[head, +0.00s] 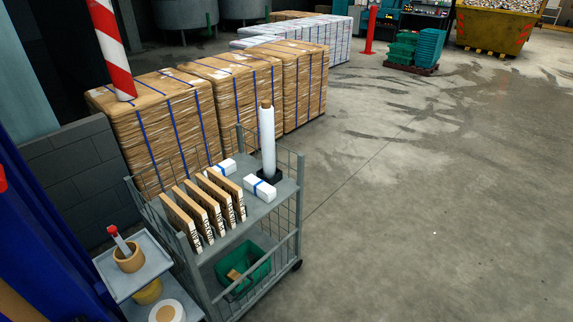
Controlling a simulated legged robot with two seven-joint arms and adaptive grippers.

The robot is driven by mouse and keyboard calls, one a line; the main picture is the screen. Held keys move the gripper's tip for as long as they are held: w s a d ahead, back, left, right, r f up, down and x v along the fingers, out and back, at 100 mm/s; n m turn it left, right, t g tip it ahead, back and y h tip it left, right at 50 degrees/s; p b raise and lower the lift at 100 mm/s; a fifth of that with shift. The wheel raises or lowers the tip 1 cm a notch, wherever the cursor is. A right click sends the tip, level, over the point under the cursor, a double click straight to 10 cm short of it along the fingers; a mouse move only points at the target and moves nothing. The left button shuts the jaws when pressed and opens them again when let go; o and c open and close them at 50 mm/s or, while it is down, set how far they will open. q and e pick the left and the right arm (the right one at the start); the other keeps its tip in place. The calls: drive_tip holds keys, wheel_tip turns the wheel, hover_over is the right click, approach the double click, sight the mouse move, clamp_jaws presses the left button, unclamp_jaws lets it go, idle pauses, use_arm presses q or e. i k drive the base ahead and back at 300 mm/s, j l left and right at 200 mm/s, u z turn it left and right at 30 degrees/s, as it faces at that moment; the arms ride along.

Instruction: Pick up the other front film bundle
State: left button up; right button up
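Two white bundles with blue bands lie on the top shelf of a grey wire-sided cart (262,213). The nearer bundle (264,190) lies near the right edge of the shelf. The other bundle (226,166) lies farther back and to the left, partly hidden behind upright brown boards. A white film roll (268,145) stands upright on a dark base behind the nearer bundle. Neither of my grippers is in view.
Several brown boards (208,208) stand in a row on the cart, with a green crate (244,272) below. A small side trolley (148,272) holds a tan pot. Wrapped pallets (165,125) stand behind. The floor to the right is open.

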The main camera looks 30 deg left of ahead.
sight(260, 189)
drive_tip(key=i+u, duration=0.1)
drive_tip(key=i, duration=0.55)
drive_tip(key=i+l+u, duration=0.15)
drive_tip(key=i, duration=0.5)
drive_tip(key=i+l+u, duration=0.1)
drive_tip(key=i, duration=0.55)
